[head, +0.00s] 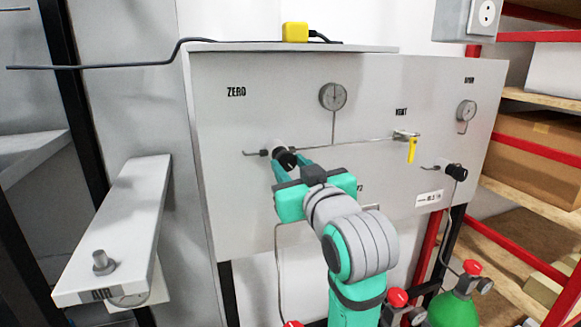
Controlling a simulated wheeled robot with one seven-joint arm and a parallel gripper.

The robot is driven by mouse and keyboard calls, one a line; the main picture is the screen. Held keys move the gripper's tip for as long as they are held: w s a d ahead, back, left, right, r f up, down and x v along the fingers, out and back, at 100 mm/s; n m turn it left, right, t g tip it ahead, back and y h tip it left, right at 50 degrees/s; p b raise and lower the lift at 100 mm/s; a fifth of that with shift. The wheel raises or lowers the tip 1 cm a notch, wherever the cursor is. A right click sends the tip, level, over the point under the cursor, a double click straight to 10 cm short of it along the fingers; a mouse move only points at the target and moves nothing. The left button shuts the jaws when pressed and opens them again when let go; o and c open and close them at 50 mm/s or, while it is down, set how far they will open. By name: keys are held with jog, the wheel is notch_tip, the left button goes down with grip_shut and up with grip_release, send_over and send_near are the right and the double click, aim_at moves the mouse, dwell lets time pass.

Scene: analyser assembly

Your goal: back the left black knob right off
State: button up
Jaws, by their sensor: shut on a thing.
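The left black knob (286,160) is on the grey panel (250,130), below and right of the word ZERO, on a thin metal pipe. My gripper (291,166) reaches up to it from below, with its teal fingers closed on the knob. The fingers partly cover the knob, so its lower part and exact grip are hidden. A second black knob (456,172) is at the panel's right side, apart from my gripper.
A round gauge (333,96) is above right of the left knob, and a smaller gauge (466,111) is farther right. A yellow-handled valve (411,148) hangs between the knobs.

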jog(key=n, duration=0.3)
jog(key=shift+n, duration=0.4)
jog(key=n, duration=0.3)
jog(key=shift+r+n, duration=0.1)
jog(key=shift+n, duration=0.2)
jog(key=n, duration=0.3)
jog(key=shift+n, duration=0.4)
jog(key=n, duration=0.4)
jog(key=shift+a, duration=0.1)
jog(key=n, duration=0.5)
jog(key=shift+a+n, duration=0.1)
jog(key=shift+n, duration=0.9)
jog(key=n, duration=0.3)
jog(key=shift+f+n, duration=0.2)
jog(key=shift+n, duration=0.2)
jog(key=shift+s+n, duration=0.1)
jog(key=shift+n, duration=0.8)
